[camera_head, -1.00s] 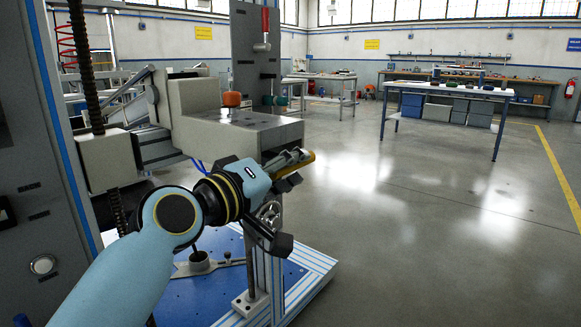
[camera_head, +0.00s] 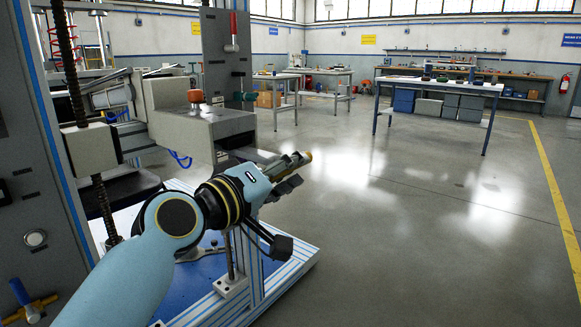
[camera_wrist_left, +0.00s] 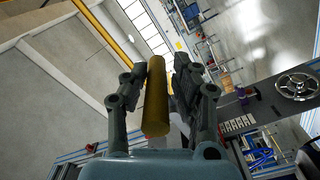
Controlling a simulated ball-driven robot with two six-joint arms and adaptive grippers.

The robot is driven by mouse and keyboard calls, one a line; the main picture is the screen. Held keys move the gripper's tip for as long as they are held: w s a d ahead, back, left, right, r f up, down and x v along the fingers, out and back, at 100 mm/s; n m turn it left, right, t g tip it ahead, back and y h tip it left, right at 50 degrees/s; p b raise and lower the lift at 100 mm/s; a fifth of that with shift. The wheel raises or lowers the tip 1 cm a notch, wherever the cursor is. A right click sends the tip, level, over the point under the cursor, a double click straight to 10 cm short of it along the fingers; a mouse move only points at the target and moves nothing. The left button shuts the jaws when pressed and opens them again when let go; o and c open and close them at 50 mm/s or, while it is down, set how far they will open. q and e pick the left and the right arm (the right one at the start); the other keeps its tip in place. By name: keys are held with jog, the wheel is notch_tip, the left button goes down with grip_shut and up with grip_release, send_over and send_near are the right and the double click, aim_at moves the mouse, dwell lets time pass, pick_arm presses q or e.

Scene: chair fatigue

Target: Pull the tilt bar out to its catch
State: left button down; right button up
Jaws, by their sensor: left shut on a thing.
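The tilt bar (camera_wrist_left: 156,97) is a yellow cylinder standing between the two dark fingers of my left gripper (camera_wrist_left: 157,82) in the left wrist view. In the head view my left gripper (camera_head: 290,172) is shut on it, just right of the test machine's grey block (camera_head: 205,132). Only the bar's yellow end (camera_head: 307,156) shows past the fingers there. The gripper and my forearm hide the rest, so its joint with the machine and any catch cannot be seen. My right gripper is not in view.
The machine's blue base plate (camera_head: 205,292) with striped rails lies below my arm. A white-topped table (camera_head: 440,86) stands at the back right. The floor to the right is clear.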

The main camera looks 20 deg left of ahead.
pick_arm(q)
jog(key=c, duration=1.3)
grip_release()
jog(key=shift+o, duration=1.1)
jog(key=shift+a, duration=0.1)
jog(key=shift+o, duration=0.6)
jog(key=v, duration=1.2)
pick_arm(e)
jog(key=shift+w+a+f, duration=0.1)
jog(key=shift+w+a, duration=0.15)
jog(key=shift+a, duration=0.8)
pick_arm(q)
jog(key=shift+r, duration=0.1)
